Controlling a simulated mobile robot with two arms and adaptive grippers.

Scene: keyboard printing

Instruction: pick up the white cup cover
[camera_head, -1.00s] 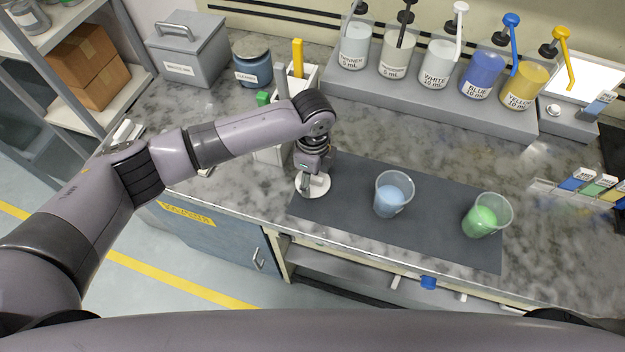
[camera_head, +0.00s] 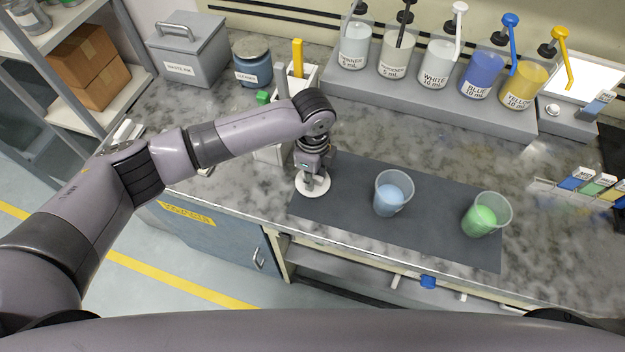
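The white cup cover (camera_head: 322,189) is a flat round disc at the left end of the dark grey mat, near the counter's front edge. My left gripper (camera_head: 309,183) points down right over it, with the fingertips at the middle of the cover and hiding that part. The fingers are small and close together here, and I cannot tell whether they grip the cover. My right gripper is not in view.
On the dark mat (camera_head: 345,222) stand a clear cup with light blue liquid (camera_head: 391,196) and one with green liquid (camera_head: 484,218). Several pump bottles stand on a grey riser (camera_head: 400,98) behind. A white holder (camera_head: 308,76) with upright tools stands behind my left forearm.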

